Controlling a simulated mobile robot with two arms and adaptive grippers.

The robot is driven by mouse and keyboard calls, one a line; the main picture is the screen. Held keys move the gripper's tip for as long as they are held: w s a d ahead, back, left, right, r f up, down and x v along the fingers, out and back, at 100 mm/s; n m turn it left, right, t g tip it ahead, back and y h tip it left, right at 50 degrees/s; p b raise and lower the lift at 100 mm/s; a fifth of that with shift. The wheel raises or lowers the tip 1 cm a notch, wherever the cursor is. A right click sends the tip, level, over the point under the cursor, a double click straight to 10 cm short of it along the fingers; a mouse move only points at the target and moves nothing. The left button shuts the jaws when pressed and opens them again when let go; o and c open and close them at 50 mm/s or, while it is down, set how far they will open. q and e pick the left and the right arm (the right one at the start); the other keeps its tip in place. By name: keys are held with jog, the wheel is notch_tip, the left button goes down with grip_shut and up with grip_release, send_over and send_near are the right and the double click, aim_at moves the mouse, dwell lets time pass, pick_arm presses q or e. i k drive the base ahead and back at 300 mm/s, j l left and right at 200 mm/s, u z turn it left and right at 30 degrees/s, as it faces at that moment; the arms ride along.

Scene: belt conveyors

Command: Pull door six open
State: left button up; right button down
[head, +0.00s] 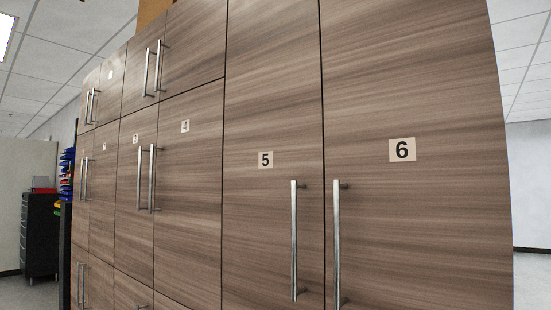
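Door six (430,220) is a tall wood-grain cabinet door at the right of the head view. It carries a label with the number 6 (402,150). Its vertical metal bar handle (337,245) runs along the door's left edge. The door looks shut, level with door five (260,220) beside it. Door five has a similar handle (294,240) on its right edge, close to door six's handle. The lower end of door six's handle is near the bottom of the picture. Neither of my grippers is in view.
More shut cabinet doors with bar handles (151,178) continue to the left. A dark drawer cabinet (40,235) and a rack of coloured bins (66,175) stand at the far left. Open floor (532,285) and a white wall (530,185) show right of the cabinet.

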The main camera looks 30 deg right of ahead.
aim_at(418, 215)
jog(key=z, duration=1.65)
jog(key=j+z, duration=0.1)
jog(key=j, duration=0.8)
